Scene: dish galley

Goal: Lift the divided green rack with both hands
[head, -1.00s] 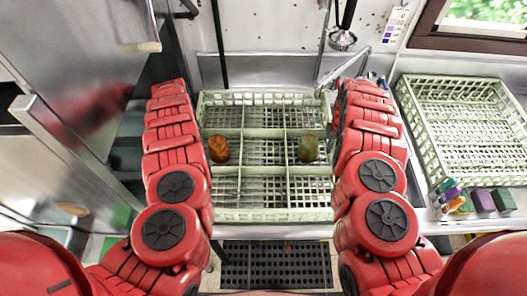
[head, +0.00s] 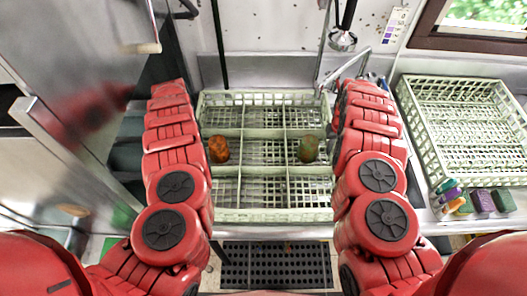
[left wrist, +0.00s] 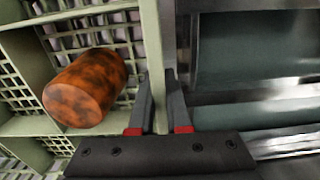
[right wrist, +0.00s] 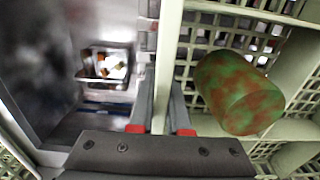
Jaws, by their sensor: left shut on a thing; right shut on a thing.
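The divided green rack (head: 265,133) is pale green with a slatted base and several compartments, and it looks level in front of me. A mottled orange-brown cylinder (head: 218,149) sits in its middle-row left compartment; a green and reddish one (head: 308,149) sits in the middle-row right compartment. My left gripper (left wrist: 160,100) is shut on the rack's left wall, one finger on each side. My right gripper (right wrist: 162,108) is shut on the right wall the same way. In the head view my arms mostly hide both grippers. I cannot tell whether the rack is clear of the counter.
A second pale green rack (head: 468,125) stands at the right. Small coloured blocks and bottles (head: 480,201) are in front of it. A tap and sprayer (head: 343,40) are behind the divided rack. A metal cabinet is at the left, and a dark floor mat (head: 277,265) lies below.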

